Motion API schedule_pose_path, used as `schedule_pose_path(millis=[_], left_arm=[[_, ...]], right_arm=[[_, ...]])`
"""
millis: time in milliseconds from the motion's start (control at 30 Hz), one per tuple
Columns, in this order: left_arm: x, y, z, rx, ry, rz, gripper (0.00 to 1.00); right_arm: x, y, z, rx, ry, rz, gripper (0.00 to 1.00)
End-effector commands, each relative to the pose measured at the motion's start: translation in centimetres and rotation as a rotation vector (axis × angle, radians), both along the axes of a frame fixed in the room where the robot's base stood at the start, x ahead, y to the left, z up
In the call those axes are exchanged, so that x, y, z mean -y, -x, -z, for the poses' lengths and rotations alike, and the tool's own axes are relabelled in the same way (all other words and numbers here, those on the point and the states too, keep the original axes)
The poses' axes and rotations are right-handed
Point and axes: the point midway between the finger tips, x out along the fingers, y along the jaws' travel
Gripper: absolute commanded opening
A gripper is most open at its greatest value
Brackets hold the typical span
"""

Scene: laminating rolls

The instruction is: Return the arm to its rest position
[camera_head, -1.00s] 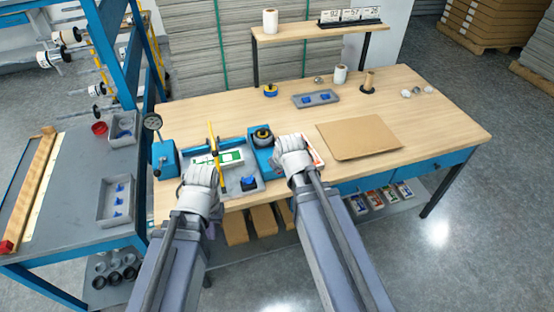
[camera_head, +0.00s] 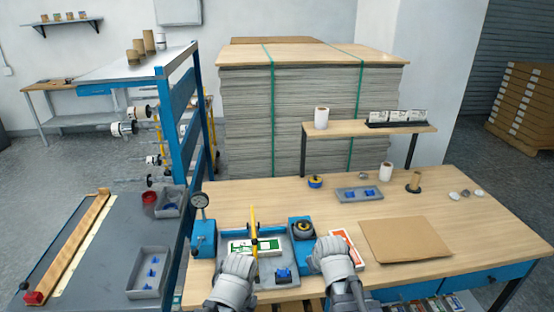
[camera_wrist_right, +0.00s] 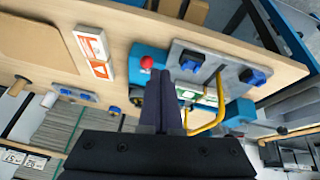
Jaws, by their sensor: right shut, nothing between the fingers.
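My right gripper (camera_wrist_right: 172,105) is shut and empty in the right wrist view, its two dark fingers together. In the head view my right arm's gripper (camera_head: 330,255) is over the bench's front edge, beside the orange-and-white card (camera_head: 344,243); its fingertips are hidden there. My left gripper (camera_head: 236,268) is in front of the blue laminating device (camera_head: 203,240), and its fingers are hidden by the wrist. A green-and-white card (camera_head: 268,244) lies in the device under a yellow handle (camera_head: 254,230).
The wooden bench (camera_head: 440,210) holds a brown sheet (camera_head: 407,240), a grey tray with blue pieces (camera_head: 359,194) and a white roll (camera_head: 386,171). A dark side table (camera_head: 110,230) and blue rack (camera_head: 183,120) stand at left. The air above the bench is clear.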

Motion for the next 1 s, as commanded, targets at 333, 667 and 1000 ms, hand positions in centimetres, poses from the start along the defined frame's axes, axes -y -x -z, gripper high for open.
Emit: schedule_pose_path(millis=[333,667,1000], left_arm=[[0.0,0.0,0.0,0.000,0.000,0.000,0.00],[0.0,0.0,0.0,0.000,0.000,0.000,0.00],[0.0,0.0,0.0,0.000,0.000,0.000,0.00]], right_arm=[[-9.9,10.7,2.3,-0.396,0.069,-0.104,0.00],[-11.5,14.1,2.3,-0.508,0.119,-0.113,0.00],[-11.4,14.0,2.3,-0.505,0.117,-0.112,0.00]])
